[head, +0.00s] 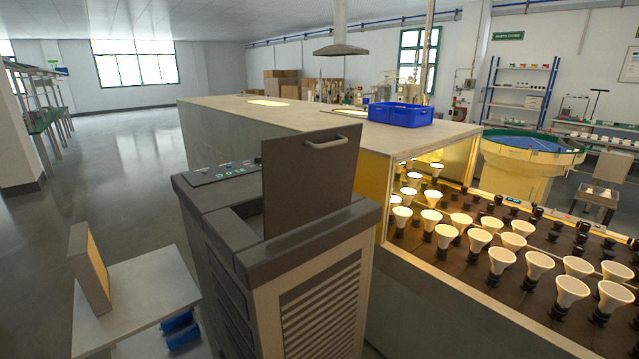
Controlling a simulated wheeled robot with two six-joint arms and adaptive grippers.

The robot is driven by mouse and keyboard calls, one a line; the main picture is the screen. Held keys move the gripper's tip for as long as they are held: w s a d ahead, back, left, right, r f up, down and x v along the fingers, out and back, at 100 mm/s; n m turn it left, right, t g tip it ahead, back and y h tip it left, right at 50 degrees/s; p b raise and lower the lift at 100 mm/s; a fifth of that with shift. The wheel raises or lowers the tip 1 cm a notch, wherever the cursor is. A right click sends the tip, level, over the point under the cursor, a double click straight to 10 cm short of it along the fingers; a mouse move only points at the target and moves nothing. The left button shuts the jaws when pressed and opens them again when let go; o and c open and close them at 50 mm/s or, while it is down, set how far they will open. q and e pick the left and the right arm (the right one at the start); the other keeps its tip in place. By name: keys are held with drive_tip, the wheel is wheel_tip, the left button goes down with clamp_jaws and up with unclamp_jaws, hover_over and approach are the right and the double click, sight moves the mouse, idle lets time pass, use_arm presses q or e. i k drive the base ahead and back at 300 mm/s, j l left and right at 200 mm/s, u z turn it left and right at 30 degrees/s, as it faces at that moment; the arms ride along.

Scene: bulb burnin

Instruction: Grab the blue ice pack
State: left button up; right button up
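No clearly identifiable ice pack shows. Two small blue objects (180,330) are partly visible low beside the small side table, at the bottom left; I cannot tell what they are. A grey cabinet (318,275) stands in the middle with its lid (311,180) raised upright, a handle near the lid's top. The dark opening shows beside the lid, but its inside is mostly hidden. Neither my left nor my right gripper is in view.
A small light table (135,295) with an upright panel (89,268) stands left of the cabinet. A rack of several bulbs (480,238) fills the right. Open floor (120,170) lies at the left.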

sight(178, 321)
drive_tip(key=u, duration=1.3)
drive_tip(key=i+j+u, duration=0.25)
drive_tip(key=j, duration=0.15)
drive_tip(key=i+j+u, duration=0.5)
drive_tip(key=i+j, duration=0.15)
drive_tip(key=i+j+u, duration=0.2)
drive_tip(key=i, duration=0.3)
drive_tip(key=i+j+u, duration=0.2)
drive_tip(key=i, duration=0.25)
drive_tip(key=i+l+z, duration=0.1)
drive_tip(key=i+z, duration=0.65)
drive_tip(key=z, duration=0.15)
drive_tip(key=i+j+z, duration=0.15)
drive_tip(key=i+z, duration=0.2)
drive_tip(key=z, duration=0.15)
drive_tip(key=i+j+z, duration=0.3)
drive_tip(key=z, duration=0.15)
drive_tip(key=i+j+z, duration=0.3)
drive_tip(key=z, duration=0.15)
drive_tip(key=j, duration=0.1)
